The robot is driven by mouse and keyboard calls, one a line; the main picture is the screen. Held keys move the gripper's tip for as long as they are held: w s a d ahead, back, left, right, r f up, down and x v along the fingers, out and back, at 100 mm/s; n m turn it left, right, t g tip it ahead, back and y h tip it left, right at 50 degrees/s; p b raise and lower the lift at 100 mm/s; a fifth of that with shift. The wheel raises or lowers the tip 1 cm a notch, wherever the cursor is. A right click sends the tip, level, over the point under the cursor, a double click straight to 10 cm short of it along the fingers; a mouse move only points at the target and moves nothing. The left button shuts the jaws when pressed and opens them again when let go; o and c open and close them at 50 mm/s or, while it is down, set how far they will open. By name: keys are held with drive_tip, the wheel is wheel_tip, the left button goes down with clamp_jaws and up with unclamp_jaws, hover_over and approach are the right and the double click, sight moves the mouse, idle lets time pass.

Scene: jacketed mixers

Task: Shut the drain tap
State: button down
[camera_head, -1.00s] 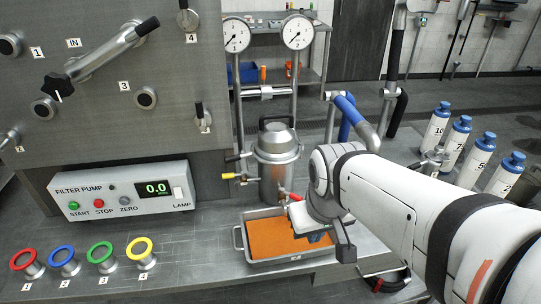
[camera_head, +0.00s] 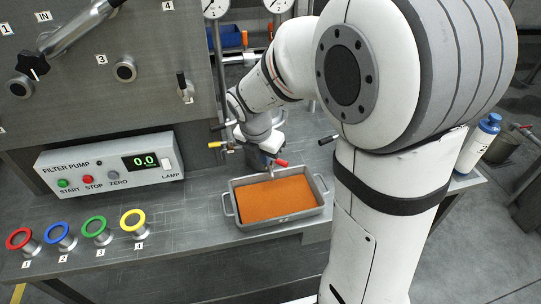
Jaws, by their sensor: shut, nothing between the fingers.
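The drain tap's red handle (camera_head: 281,162) shows just above the back edge of the tray, pointing right and slightly down. A small grey spout is beside it; whether the tap is open or shut is hard to tell. The jacketed vessel is hidden behind my arm. My gripper (camera_head: 272,150) is shut and empty, close above and behind the red handle. Its fingertips are small and partly hidden, and I cannot tell whether they touch the handle. A grey tray (camera_head: 236,219) with an orange surface in it stands below the tap on the bench.
A yellow-handled valve (camera_head: 215,145) and a black handle (camera_head: 217,127) stick out left of my gripper. The filter pump box (camera_head: 110,163) reads 0.0. Several coloured rings (camera_head: 97,227) stand at the front left. A blue-capped bottle (camera_head: 480,140) is at the right.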

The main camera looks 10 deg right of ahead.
drive_tip(key=w+d+f, duration=0.4)
drive_tip(key=f, duration=0.4)
drive_tip(key=shift+w+d+f+p, duration=0.2)
drive_tip(key=shift+w+f+p, duration=0.1)
drive_tip(key=shift+p, duration=0.1)
drive_tip(key=shift+a+r+p, duration=0.1)
drive_tip(key=shift+a+p, duration=0.1)
drive_tip(key=shift+p, duration=0.1)
drive_tip(key=shift+n, duration=0.3)
